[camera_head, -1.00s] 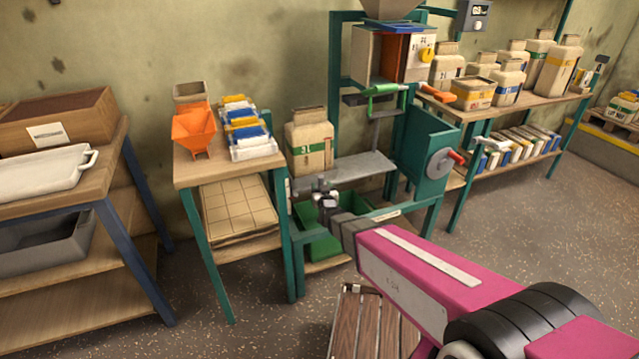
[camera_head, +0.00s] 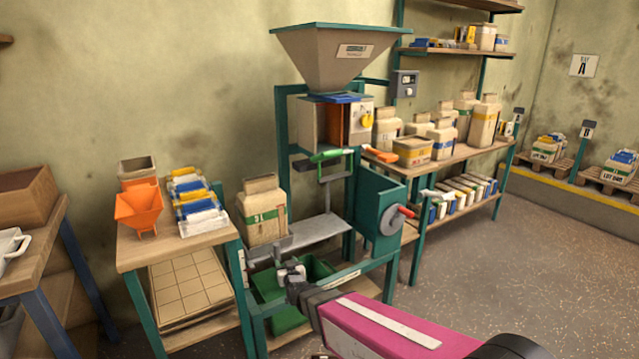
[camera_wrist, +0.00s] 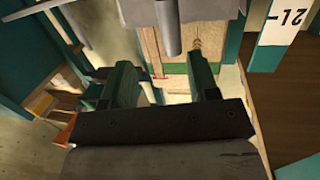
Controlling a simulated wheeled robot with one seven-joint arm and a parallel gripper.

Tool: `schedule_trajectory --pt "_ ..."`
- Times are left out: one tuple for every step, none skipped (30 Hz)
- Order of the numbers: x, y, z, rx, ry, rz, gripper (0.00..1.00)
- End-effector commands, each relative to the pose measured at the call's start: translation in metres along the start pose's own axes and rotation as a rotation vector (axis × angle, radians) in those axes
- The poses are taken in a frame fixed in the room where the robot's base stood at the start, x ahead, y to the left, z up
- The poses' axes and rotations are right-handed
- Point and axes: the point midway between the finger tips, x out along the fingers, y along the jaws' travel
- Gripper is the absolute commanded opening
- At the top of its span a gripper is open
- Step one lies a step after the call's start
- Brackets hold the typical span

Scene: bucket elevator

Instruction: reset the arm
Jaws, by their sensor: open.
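My gripper (camera_head: 292,276) is at the end of my magenta arm, low in front of the teal-framed machine (camera_head: 368,215). It appears just in front of the grey metal shelf (camera_head: 318,232) and over the green bin (camera_head: 281,318). In the wrist view my gripper (camera_wrist: 162,75) shows two dark green fingers spread apart with nothing held between them. The beige sack (camera_head: 262,212) stands on the metal shelf, behind and to the left of my gripper, apart from it.
A small table at left holds an orange scoop-like funnel (camera_head: 139,208) and a stack of coloured packets (camera_head: 196,202). The hopper (camera_head: 337,55) tops the machine. A shelf of sacks (camera_head: 484,122) stands at right. The floor (camera_head: 490,280) at right is clear.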

Motion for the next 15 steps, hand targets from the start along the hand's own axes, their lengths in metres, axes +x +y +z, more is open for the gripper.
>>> schedule_trajectory --pt "-0.003 0.014 0.000 0.003 -0.045 0.006 0.55" --pt "-0.004 0.021 0.001 0.005 -0.079 0.008 0.55" --pt "-0.006 0.033 0.003 0.008 -0.129 0.011 0.55" --pt "-0.008 0.041 0.005 0.011 -0.168 0.014 0.55" --pt "-0.011 0.050 0.007 0.014 -0.209 0.018 0.55" --pt "-0.015 0.062 0.010 0.021 -0.266 0.023 0.55" --pt "-0.019 0.072 0.011 0.025 -0.308 0.029 0.55" --pt "-0.023 0.082 0.013 0.030 -0.353 0.033 0.55" --pt "-0.030 0.096 0.016 0.038 -0.414 0.043 0.55" --pt "-0.036 0.105 0.018 0.046 -0.461 0.049 0.55" --pt "-0.042 0.116 0.020 0.053 -0.508 0.057 0.55" --pt "-0.052 0.129 0.022 0.062 -0.570 0.068 0.55" --pt "-0.059 0.138 0.024 0.072 -0.618 0.077 0.55" --pt "-0.068 0.148 0.025 0.082 -0.664 0.087 0.55" --pt "-0.079 0.161 0.027 0.094 -0.729 0.100 0.55"
